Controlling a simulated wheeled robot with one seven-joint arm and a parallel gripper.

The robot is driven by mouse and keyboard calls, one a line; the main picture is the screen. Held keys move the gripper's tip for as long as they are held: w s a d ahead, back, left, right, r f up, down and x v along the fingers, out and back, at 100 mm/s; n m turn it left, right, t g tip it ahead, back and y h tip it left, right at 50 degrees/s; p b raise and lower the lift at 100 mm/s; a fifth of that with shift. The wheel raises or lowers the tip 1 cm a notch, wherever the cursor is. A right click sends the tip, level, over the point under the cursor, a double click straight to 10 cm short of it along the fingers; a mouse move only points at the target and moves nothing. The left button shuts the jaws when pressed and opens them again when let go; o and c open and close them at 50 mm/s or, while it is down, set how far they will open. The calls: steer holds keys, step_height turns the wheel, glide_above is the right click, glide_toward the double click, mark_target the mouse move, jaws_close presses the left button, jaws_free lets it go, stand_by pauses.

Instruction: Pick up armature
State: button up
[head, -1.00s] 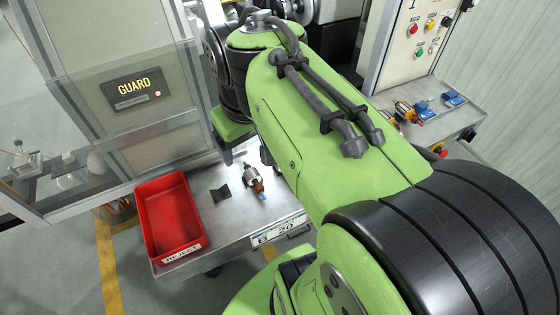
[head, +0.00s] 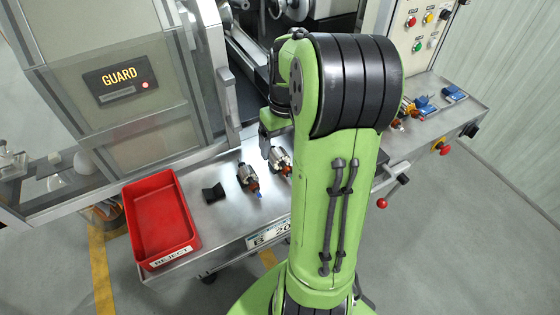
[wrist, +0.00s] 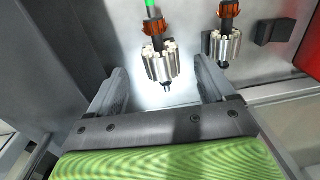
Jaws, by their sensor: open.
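Two armatures lie on the metal table. One armature (head: 280,160) is by my arm in the head view, and in the wrist view it (wrist: 160,66) lies ahead of and between my fingers, with a silver ribbed core, orange-brown commutator and green-tipped shaft. The other armature (head: 248,178) is nearer the red tray, and in the wrist view it (wrist: 228,44) is beyond the right finger. My gripper (wrist: 160,82) is open and empty, with the near armature's shaft end around fingertip level. I cannot tell the height gap.
A red reject tray (head: 190,235) stands at the table's left end. A black block (head: 214,193) sits between it and the armatures. The guard door (head: 120,85) and machine frame are behind. A right-hand table (head: 400,145) holds another armature-like part (head: 405,108) and blue items (head: 453,93).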

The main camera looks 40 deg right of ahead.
mark_target(281, 153)
step_height(281, 153, down, 5)
steer(key=shift+a+r+b, duration=0.15)
steer(key=shift+r+b, duration=0.05)
steer(key=shift+b, duration=0.15)
steer(key=shift+r, duration=0.1)
steer(key=c, duration=1.4)
